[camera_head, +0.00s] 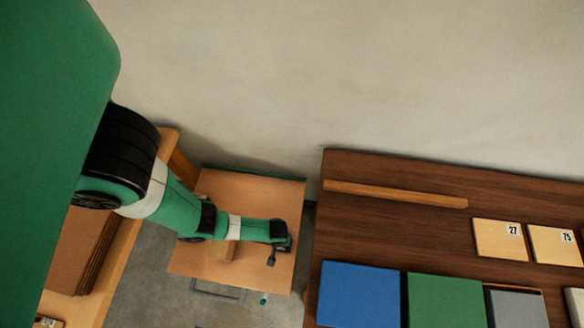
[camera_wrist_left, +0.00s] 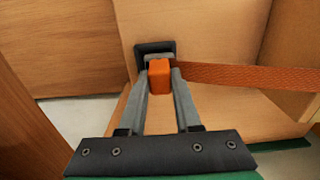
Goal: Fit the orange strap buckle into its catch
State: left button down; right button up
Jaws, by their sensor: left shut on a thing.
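In the left wrist view, my left gripper (camera_wrist_left: 160,82) is shut on the orange buckle (camera_wrist_left: 159,68), which sits between its fingertips. An orange strap (camera_wrist_left: 250,77) runs from the buckle off to the right. A dark, square-edged catch (camera_wrist_left: 154,47) shows just beyond the fingertips, against a tan wooden panel. The buckle covers part of the catch, and I cannot tell whether the two touch. In the head view, my left gripper (camera_head: 272,258) is small, over the light wooden seat (camera_head: 285,200); the buckle cannot be made out there. My right gripper is not in view.
A dark wooden table (camera_head: 390,235) stands to the right, with a blue panel (camera_head: 360,294), a green panel (camera_head: 445,300), and numbered wooden blocks (camera_head: 499,240). A wooden structure (camera_head: 125,265) stands at the left. Grey floor lies between.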

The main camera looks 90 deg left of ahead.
pick_arm(q)
jog(key=shift+w+f, duration=0.1)
jog(key=f+b, duration=0.4)
jog(key=shift+w+a, duration=0.3)
jog(key=shift+w, duration=0.05)
jog(key=shift+f, duration=0.1)
jog(key=shift+r, duration=0.2)
jog(key=shift+f, duration=0.4)
jog(key=c, duration=0.6)
grip_release()
jog(key=shift+r, duration=0.1)
notch_tip(320, 180, up, 13)
jog(key=p, duration=1.2)
jog(key=shift+f, duration=0.2)
